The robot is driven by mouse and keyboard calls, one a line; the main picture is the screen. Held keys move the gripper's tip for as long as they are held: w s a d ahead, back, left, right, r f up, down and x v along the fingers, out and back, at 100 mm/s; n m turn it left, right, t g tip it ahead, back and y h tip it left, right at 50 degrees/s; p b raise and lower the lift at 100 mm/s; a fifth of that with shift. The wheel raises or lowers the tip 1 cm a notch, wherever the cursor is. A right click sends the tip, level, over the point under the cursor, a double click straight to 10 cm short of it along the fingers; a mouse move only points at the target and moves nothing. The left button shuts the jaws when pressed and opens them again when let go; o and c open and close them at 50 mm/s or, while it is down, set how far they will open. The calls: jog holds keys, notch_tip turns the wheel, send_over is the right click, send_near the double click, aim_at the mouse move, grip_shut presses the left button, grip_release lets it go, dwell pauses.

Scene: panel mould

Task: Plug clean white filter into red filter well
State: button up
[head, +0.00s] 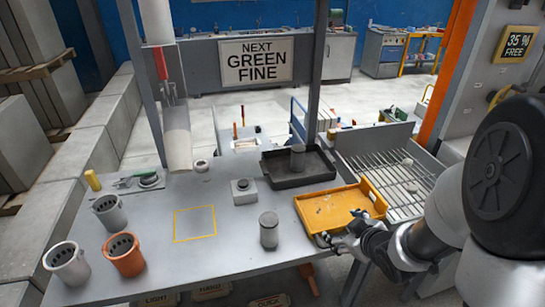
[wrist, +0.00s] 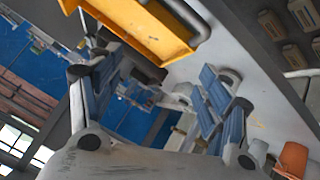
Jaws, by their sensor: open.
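The red filter well (head: 123,258), an orange-red cup with a dark inside, stands at the table's front left; an orange-red cup (wrist: 292,158) also shows in the wrist view's lower right. A grey cylinder (head: 268,234) stands upright on the table left of the yellow tray. Another grey cylinder (head: 298,160) stands in the dark tray, and small pale pieces (head: 407,164) lie on the wire rack. I cannot tell which is the clean white filter. My gripper (head: 343,236) is open and empty beside the yellow tray's front edge; its spread fingers show in the wrist view (wrist: 155,85).
The yellow tray (head: 338,210) is close to my gripper, with the dark tray (head: 318,178) behind it and the wire rack (head: 370,170) to the right. Two grey cups (head: 67,264) stand near the red well. A yellow-outlined square (head: 195,223) on the table is empty.

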jog(key=s+a+f+n+t+y, duration=0.1)
jog(key=s+a+f+n+y, duration=0.1)
jog(key=a+f+y, duration=0.5)
jog(key=m+t+y+b, duration=0.1)
jog(key=m+t+y, duration=0.1)
jog(key=t+y, duration=0.1)
send_near(275, 234)
jog(key=x, duration=0.2)
jog(key=b+x, duration=0.1)
jog(key=x, duration=0.1)
jog(key=b+x, duration=0.1)
jog(key=x, duration=0.2)
jog(key=shift+s+a+r, duration=0.2)
jog(key=shift+r, duration=0.1)
jog(key=shift+w+d+f+b+x, duration=0.15)
jog(key=shift+b+x, duration=0.25)
jog(key=shift+x, duration=1.05)
jog(key=shift+w+d+f+b+x, duration=0.15)
jog(key=shift+b+x, duration=0.2)
jog(key=shift+x, duration=1.05)
jog(key=shift+c, duration=0.2)
jog(key=c, duration=1.2)
